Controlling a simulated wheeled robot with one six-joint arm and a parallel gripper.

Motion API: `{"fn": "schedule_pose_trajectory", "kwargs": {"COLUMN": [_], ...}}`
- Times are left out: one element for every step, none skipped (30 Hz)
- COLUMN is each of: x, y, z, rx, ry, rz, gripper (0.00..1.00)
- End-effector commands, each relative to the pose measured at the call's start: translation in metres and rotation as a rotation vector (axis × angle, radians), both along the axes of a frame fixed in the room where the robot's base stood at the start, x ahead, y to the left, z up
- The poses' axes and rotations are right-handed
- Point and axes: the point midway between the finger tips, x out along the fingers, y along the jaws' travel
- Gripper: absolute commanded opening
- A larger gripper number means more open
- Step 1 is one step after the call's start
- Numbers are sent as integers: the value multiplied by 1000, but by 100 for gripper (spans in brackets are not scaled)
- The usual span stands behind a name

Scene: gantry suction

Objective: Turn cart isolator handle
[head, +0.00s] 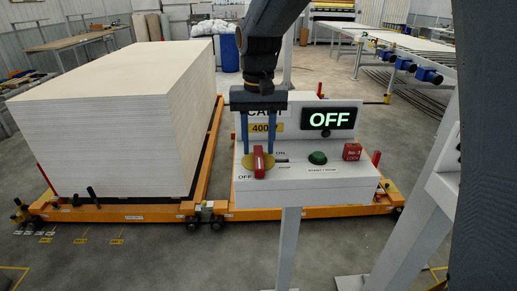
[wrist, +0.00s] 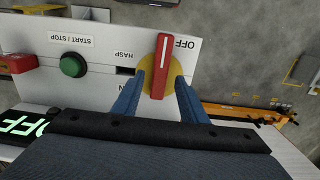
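The red isolator handle (head: 258,162) sits on a yellow disc (head: 248,166) at the left of the white cart panel (head: 300,192). In the wrist view the handle (wrist: 160,66) has a white line on the end by the OFF label. My gripper (head: 258,152) is over the handle with its blue fingers pointing down. In the wrist view my gripper (wrist: 163,78) has one finger on each side of the handle, with yellow disc showing between. The lit display (head: 330,119) reads OFF. The ON label is partly hidden by a finger.
A green start/stop button (head: 317,158) and a red lock (head: 352,151) are right of the handle on the panel. A tall stack of pale boards (head: 115,120) on an orange cart stands to the left. Grey floor (head: 140,262) is clear in front.

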Motion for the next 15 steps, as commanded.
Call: {"fn": "schedule_pose_trajectory", "kwargs": {"x": [-1, -1, -1, -1, 0, 0, -1, 0, 0, 0, 0, 0, 0, 0, 0], "y": [0, 0, 0, 0, 0, 0, 0, 0, 0, 0, 0, 0, 0, 0, 0], "z": [-7, -10, -15, -18, -20, -22, -24, -25, -26, -27, -27, -27, -27, -27, -27], "rx": [-1, -1, -1, -1, 0, 0, 0, 0, 0, 0, 0, 0, 0, 0, 0], "ry": [3, 2, 3, 2, 1, 1, 1, 0, 0, 0, -1, -1, -1, -1, -1], "rz": [0, 0, 0, 0, 0, 1, 1, 1, 1, 1, 1, 1, 1, 1, 1], "gripper": [39, 39, 39, 39, 39, 39, 39, 39, 39, 39, 39, 39, 39, 39, 39]}}
